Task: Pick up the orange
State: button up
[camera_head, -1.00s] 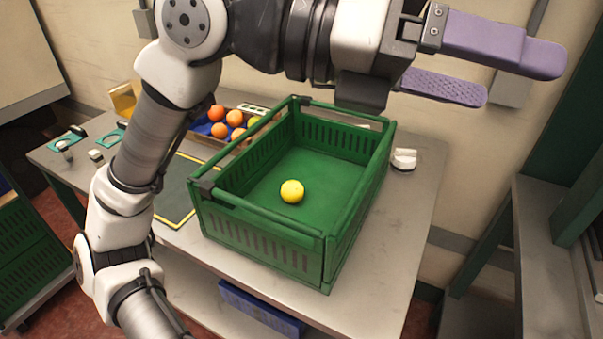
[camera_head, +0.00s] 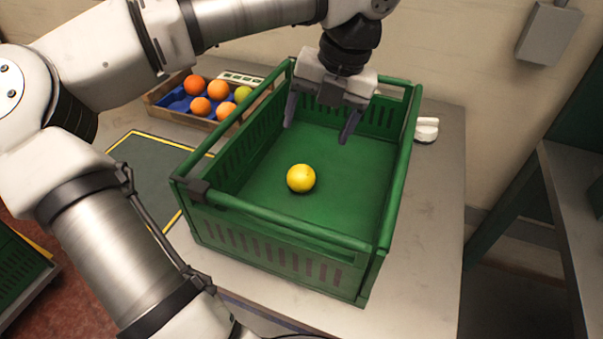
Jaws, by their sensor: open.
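Several oranges (camera_head: 194,85) lie in a wooden tray with a blue insert (camera_head: 153,104) at the back left of the table, with a yellow-green fruit (camera_head: 243,94) at the tray's right end. A yellow ball-shaped fruit (camera_head: 301,178) lies alone on the floor of the green crate (camera_head: 280,236). My gripper (camera_head: 319,132) points down over the back part of the crate, with its two fingers spread and nothing between them. It is behind and above the yellow fruit, apart from it, and to the right of the tray.
The crate's raised walls stand between my gripper and the tray. A dark mat with a yellow border (camera_head: 150,165) lies left of the crate. A small white object (camera_head: 427,130) sits right of the crate. A grey shelf (camera_head: 580,190) stands at far right.

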jog(key=p+x, duration=0.1)
jog(key=x, duration=0.6)
jog(key=shift+d, duration=0.15)
jog(key=shift+p+x, duration=0.95)
jog(key=shift+x, duration=1.85)
jog(key=shift+d, duration=0.15)
jog(key=c, duration=1.1)
notch_tip(320, 180, up, 11)
jog(key=b, duration=0.1)
notch_tip(320, 180, up, 10)
jog(key=p, duration=0.5)
send_over(304, 169)
jog(key=shift+f, duration=0.25)
